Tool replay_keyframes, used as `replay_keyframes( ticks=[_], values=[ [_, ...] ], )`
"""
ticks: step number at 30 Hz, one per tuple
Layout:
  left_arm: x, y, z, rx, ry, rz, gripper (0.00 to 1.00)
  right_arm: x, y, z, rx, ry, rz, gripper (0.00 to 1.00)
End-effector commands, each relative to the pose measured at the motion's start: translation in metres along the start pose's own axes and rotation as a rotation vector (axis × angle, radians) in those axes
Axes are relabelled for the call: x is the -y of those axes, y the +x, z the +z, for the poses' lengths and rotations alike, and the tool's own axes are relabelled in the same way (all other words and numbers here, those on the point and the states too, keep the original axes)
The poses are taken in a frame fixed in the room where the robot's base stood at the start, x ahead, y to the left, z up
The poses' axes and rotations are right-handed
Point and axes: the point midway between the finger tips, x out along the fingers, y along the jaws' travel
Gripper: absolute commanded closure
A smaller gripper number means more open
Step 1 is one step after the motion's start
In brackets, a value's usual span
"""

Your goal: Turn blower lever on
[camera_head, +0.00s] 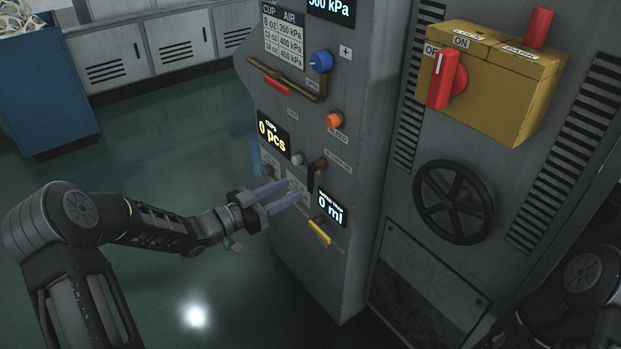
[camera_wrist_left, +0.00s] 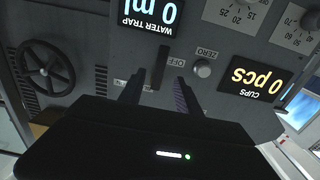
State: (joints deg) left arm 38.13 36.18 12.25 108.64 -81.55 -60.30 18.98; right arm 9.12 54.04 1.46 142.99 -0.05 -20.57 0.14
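A small lever with a brass hub and a dark handle (camera_head: 311,179) hangs down on the grey machine panel, right of the cup counter; its label is too small to read surely. My left gripper (camera_head: 294,190) is just left of and below it, fingers parallel, apart and empty, pointing at the panel. A red switch handle (camera_head: 446,79) sits on a yellow box (camera_head: 511,104) marked ON and OFF. My right gripper is out of view.
Near the gripper are the cup counter display (camera_head: 273,134), the water trap display (camera_head: 332,208), a yellow handle (camera_head: 319,232) and a grey ZERO knob (camera_wrist_left: 202,68). A black handwheel (camera_head: 454,202) is at the right.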

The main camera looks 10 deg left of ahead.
Motion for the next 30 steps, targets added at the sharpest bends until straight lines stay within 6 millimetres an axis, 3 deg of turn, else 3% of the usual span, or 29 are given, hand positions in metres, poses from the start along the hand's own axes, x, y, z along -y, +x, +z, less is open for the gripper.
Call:
replay_keyframes(
  ticks=[8, 21, 30],
  values=[
    [-0.001, 0.006, 0.001, 0.001, 0.0, 0.001, 0.6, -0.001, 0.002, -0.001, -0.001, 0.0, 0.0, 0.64],
    [-0.001, 0.066, 0.003, 0.001, 0.0, 0.0, 0.6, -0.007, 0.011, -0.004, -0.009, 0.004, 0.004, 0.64],
    [0.0, 0.079, 0.002, 0.003, -0.001, -0.001, 0.6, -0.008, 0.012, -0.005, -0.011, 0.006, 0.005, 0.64]
  ],
)
